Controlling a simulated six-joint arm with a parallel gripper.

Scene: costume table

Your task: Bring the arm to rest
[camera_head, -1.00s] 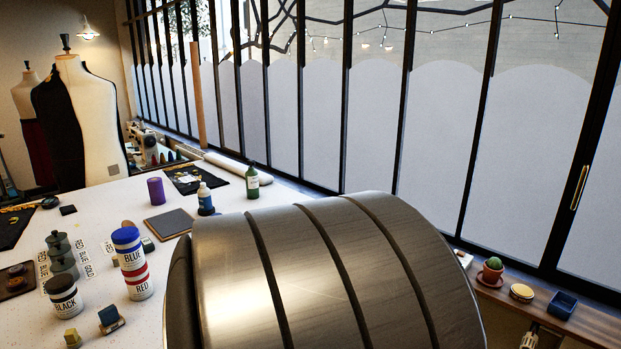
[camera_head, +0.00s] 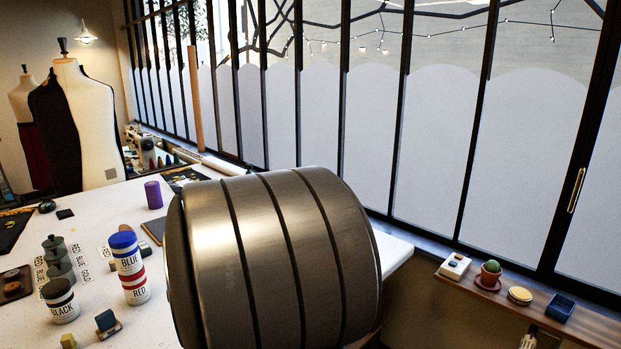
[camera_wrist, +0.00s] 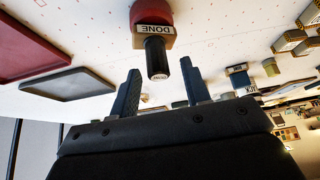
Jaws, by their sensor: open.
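My gripper (camera_wrist: 160,67) shows in the wrist view with its two dark fingers spread apart. The gap between them holds nothing that I can see. Beyond the fingertips, on the white table (camera_wrist: 85,32), stands a block with a "DONE" label (camera_wrist: 154,31) and a dark cylinder (camera_wrist: 156,58) in front of it; they look apart from the fingers. In the head view a large metallic link of my arm covers the middle of the table and hides what is behind it. My gripper is not visible there.
Blue (camera_head: 123,240) and red (camera_head: 136,290) pots are stacked left of my arm, with a black pot (camera_head: 62,300) nearby. A purple cylinder (camera_head: 153,194) stands farther back. A side shelf (camera_head: 480,303) at right holds a cactus (camera_head: 491,268). Trays (camera_wrist: 68,92) show in the wrist view.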

